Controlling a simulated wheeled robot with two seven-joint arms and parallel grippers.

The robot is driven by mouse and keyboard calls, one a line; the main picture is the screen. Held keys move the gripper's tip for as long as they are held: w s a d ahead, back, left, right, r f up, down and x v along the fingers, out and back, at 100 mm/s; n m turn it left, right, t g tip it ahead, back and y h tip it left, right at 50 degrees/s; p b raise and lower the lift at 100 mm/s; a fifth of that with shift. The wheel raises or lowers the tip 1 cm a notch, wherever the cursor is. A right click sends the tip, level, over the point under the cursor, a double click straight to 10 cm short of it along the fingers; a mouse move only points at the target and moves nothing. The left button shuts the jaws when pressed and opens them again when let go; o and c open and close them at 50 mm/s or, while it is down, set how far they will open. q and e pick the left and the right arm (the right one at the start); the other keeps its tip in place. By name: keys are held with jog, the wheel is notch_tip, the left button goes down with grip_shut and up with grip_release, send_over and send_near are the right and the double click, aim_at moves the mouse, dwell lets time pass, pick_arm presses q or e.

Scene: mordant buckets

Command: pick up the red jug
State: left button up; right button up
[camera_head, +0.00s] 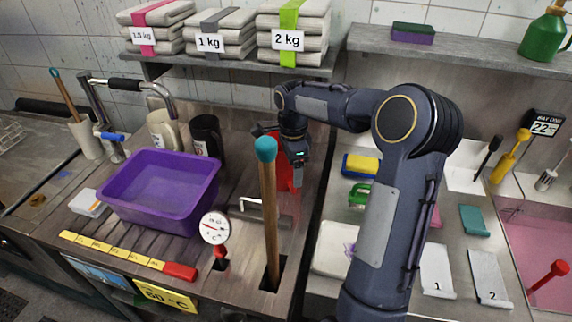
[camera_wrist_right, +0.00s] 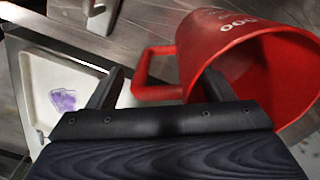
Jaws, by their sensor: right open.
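The red jug (camera_head: 284,180) stands at the back of the steel counter in the head view, mostly hidden behind my right gripper (camera_head: 294,162). In the right wrist view the jug (camera_wrist_right: 245,45) fills the upper right, its opening to the right and its handle (camera_wrist_right: 144,72) towards the left. My right gripper (camera_wrist_right: 160,88) is open, with one finger left of the handle and the other close to the jug's body. The handle shows between the fingertips; I cannot tell whether they touch it. My left gripper is not in view.
A wooden stick with a teal end (camera_head: 268,200) stands upright in front of the jug. A black jug (camera_head: 206,138), purple tub (camera_head: 160,215) and dial thermometer (camera_head: 215,228) are to the left. A white tray (camera_head: 332,262) lies to the right. A loaded shelf (camera_head: 235,66) is above.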

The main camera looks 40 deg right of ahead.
jog(key=shift+f, duration=0.3)
jog(key=c, duration=1.6)
jog(key=shift+r, duration=0.1)
grip_shut()
jog(key=shift+r, duration=0.1)
